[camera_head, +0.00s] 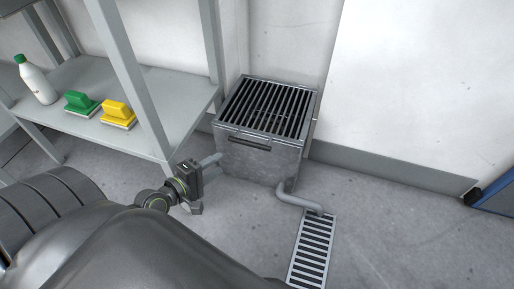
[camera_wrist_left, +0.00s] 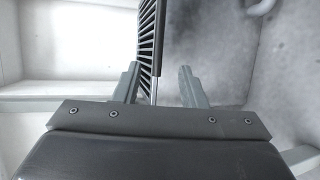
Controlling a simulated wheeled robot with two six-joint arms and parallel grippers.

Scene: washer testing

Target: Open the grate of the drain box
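The drain box (camera_head: 262,162) is a grey metal box against the wall, with a dark slatted grate (camera_head: 268,106) lying flat over its top. A dark handle bar (camera_head: 249,144) runs along the box's upper front. My left gripper (camera_head: 203,184) is in front of the box, at its left and lower than the grate. In the left wrist view my left gripper (camera_wrist_left: 159,84) is open, its fingers apart and nothing held. The grate's slats (camera_wrist_left: 147,45) show beyond the left finger. The right gripper is not in view.
A grey shelf (camera_head: 185,88) stands left of the box, carrying a white bottle (camera_head: 38,82), a green brush (camera_head: 80,103) and a yellow brush (camera_head: 118,113). A bent pipe (camera_head: 296,199) runs from the box to a floor drain (camera_head: 312,247).

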